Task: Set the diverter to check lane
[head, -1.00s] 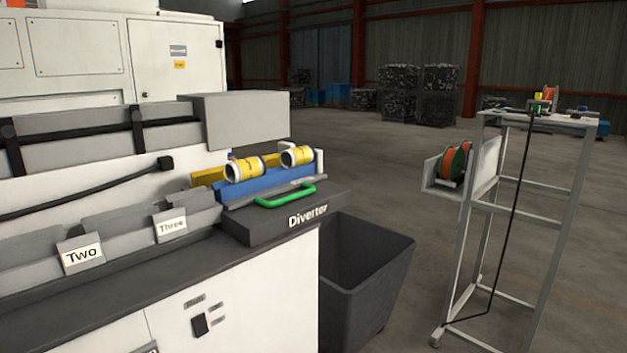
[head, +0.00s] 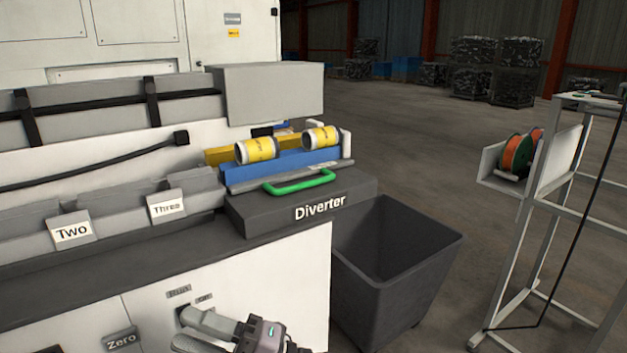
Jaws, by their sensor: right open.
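The diverter (head: 255,222) is a dark block labelled "Diverter" at the right end of the machine's ledge. A green handle (head: 300,183) sits on its front top. Behind the handle is a blue trough (head: 285,166) with two yellow-and-white rolls (head: 257,150) above it, and a yellow strip (head: 222,156) lies behind. My right gripper (head: 184,330) is low in the picture, in front of the white cabinet and below the diverter. It is open and apart from the handle. My left gripper is not in view.
Lanes labelled "Two" (head: 72,232) and "Three" (head: 166,207) lie left of the diverter. A dark bin (head: 385,275) stands right of the cabinet. A metal stand (head: 560,220) with orange and green reels (head: 518,154) is farther right. Floor is clear beyond the bin.

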